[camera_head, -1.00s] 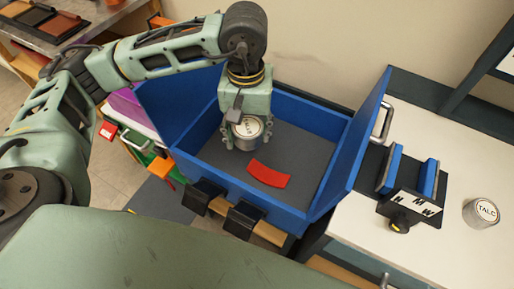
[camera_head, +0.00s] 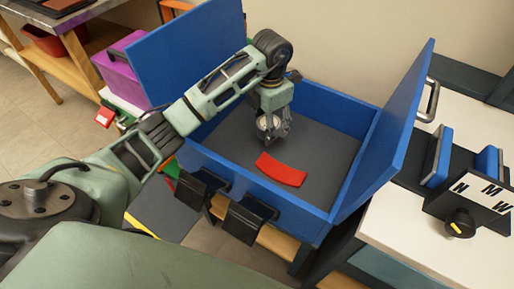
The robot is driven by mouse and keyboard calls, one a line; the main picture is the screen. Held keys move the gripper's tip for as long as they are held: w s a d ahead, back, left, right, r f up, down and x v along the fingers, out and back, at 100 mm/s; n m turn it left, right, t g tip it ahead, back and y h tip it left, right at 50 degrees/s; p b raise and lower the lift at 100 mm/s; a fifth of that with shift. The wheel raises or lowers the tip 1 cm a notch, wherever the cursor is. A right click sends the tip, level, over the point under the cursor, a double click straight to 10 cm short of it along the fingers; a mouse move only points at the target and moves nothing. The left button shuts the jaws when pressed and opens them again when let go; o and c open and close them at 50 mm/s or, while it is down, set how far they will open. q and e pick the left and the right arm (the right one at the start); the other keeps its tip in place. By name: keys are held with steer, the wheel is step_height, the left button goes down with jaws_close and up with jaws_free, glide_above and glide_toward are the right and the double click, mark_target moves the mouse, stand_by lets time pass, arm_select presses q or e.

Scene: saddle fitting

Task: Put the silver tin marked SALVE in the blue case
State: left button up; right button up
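The blue case (camera_head: 350,205) stands open with a dark grey floor. My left gripper (camera_head: 274,138) reaches down inside the case, toward its back left. Its fingers are around a silver tin (camera_head: 267,123) with a pale round lid. The lid's label is not readable now; a second ago it looked like TALC rather than SALVE, though it is small. The fingers partly hide the tin, and I cannot tell whether it touches the floor of the case. My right gripper is not in view.
A curved red piece (camera_head: 281,170) lies on the case floor, in front of the gripper. Blue side panels rise left and right. A purple box (camera_head: 120,65) is at left.

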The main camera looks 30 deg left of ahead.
arm_select(q)
glide_above(237, 150)
step_height(237, 150, down, 6)
steer(key=shift+r+b, duration=0.15)
steer(key=shift+b, duration=0.15)
steer(key=shift+a+f, duration=0.1)
steer(key=shift+f, duration=0.1)
step_height(237, 150, down, 3)
steer(key=shift+f+b, duration=0.2)
steer(key=shift+b, duration=0.15)
steer(key=shift+f, duration=0.15)
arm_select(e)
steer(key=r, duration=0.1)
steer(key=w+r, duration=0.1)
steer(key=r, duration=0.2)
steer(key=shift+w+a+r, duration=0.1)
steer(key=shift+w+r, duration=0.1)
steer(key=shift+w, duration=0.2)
arm_select(q)
steer(key=shift+f, duration=0.2)
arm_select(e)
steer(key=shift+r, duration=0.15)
arm_select(q)
steer(key=o, duration=1.3)
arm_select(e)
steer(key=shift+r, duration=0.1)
arm_select(q)
steer(key=shift+r, duration=0.1)
